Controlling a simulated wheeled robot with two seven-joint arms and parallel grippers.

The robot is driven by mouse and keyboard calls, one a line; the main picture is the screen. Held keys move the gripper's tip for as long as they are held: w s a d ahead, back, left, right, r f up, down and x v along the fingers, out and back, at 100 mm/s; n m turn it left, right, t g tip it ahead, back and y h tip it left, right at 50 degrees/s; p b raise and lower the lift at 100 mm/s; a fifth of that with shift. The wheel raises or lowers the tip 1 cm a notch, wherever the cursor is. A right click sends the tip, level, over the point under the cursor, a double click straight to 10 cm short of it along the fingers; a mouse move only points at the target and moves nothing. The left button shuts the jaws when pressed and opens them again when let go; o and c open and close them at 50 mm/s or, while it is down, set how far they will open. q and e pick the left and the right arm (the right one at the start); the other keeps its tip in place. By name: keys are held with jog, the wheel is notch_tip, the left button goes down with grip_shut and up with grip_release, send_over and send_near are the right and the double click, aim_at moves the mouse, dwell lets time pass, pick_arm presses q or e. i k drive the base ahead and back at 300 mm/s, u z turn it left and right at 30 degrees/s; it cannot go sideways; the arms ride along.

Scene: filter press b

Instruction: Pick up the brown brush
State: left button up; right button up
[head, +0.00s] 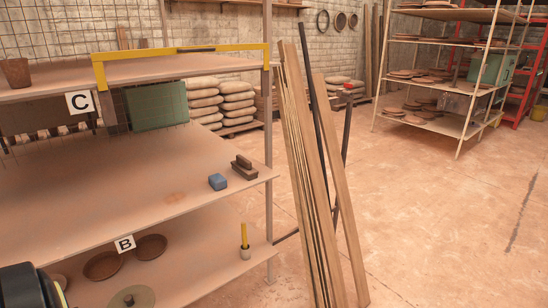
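The brown brush (244,171) appears to be the dark brown block with a raised grip. It lies near the right end of the middle shelf (130,165), close to the right upright. Its bristles cannot be made out. A small blue block (218,181) lies just left of it, with a narrow gap between them. A dark rounded part of my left arm shows at the lower left corner, well away from the brush. No fingers of my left gripper show. My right gripper is not in view.
Tall planks and poles (325,190) lean just right of the shelf. A top shelf (170,68) with a yellow frame (98,70) is above. The lower shelf (200,265) holds brown dishes (104,265) and a yellow stick (243,235) in a holder. The floor at right is clear.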

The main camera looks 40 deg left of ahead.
aim_at(242, 166)
jog(key=u, duration=0.5)
jog(key=i, duration=1.6)
jog(key=u, duration=1.2)
